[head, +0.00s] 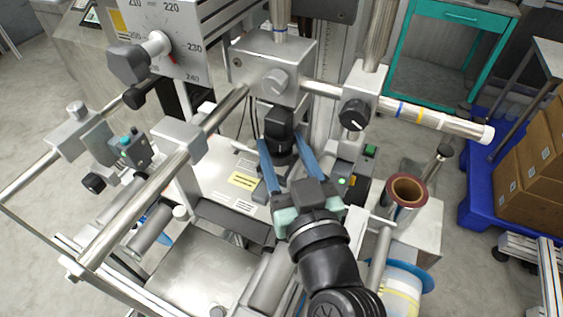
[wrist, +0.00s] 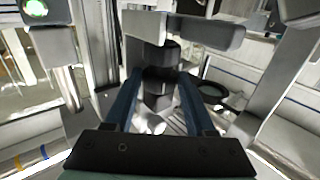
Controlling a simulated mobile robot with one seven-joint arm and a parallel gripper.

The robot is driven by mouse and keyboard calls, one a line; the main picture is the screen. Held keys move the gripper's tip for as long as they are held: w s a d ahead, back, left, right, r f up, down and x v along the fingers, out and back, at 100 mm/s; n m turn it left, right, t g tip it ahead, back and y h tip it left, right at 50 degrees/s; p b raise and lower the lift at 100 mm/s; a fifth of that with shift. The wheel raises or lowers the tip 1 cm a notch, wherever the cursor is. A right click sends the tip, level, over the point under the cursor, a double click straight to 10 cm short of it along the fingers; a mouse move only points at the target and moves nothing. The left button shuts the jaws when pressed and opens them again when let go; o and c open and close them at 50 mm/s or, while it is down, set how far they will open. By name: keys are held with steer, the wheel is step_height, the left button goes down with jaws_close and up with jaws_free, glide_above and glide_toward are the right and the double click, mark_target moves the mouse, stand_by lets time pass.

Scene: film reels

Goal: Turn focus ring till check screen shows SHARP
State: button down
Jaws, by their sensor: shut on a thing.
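A black camera with a ringed lens (head: 278,126) hangs from the metal block on the upright post. It also shows in the wrist view (wrist: 160,56). My gripper (head: 281,149) reaches up from below, its two blue fingers on either side of the lens's lower black ring (head: 283,153). In the wrist view the fingers (wrist: 158,90) are shut on this focus ring (wrist: 158,76), one on each side. The fingers hide part of the ring, and no marks on it can be read. I cannot make out a check screen or the word SHARP in either view.
A metal crossbar (head: 410,112) and clamp knobs (head: 354,115) stand close around my gripper. A numbered dial plate (head: 185,42) is at upper left. A brown-rimmed roll (head: 406,190) is at right. Below lies a metal plate with a yellow label (head: 242,180).

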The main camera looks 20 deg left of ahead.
steer(key=shift+d, duration=0.1)
steer(key=shift+c, duration=1.2)
jaws_free()
steer(key=shift+r+p, duration=0.1)
steer(key=shift+p, duration=0.55)
steer(key=m+t+h+p, duration=0.1)
steer(key=m+h+p, duration=0.1)
steer(key=p, duration=0.4)
steer(key=shift+r+t+h, duration=0.15)
steer(key=shift+t+h, duration=0.15)
steer(key=shift+h, duration=0.2)
steer(key=h+p, duration=0.1)
steer(key=p, duration=0.2)
steer(key=m+t+h+p, duration=0.1)
steer(key=p, duration=0.3)
steer(key=a+m+h+p, duration=0.1)
steer(key=p, duration=0.3)
steer(key=shift+s+t, duration=0.25)
steer(key=shift+t, duration=0.05)
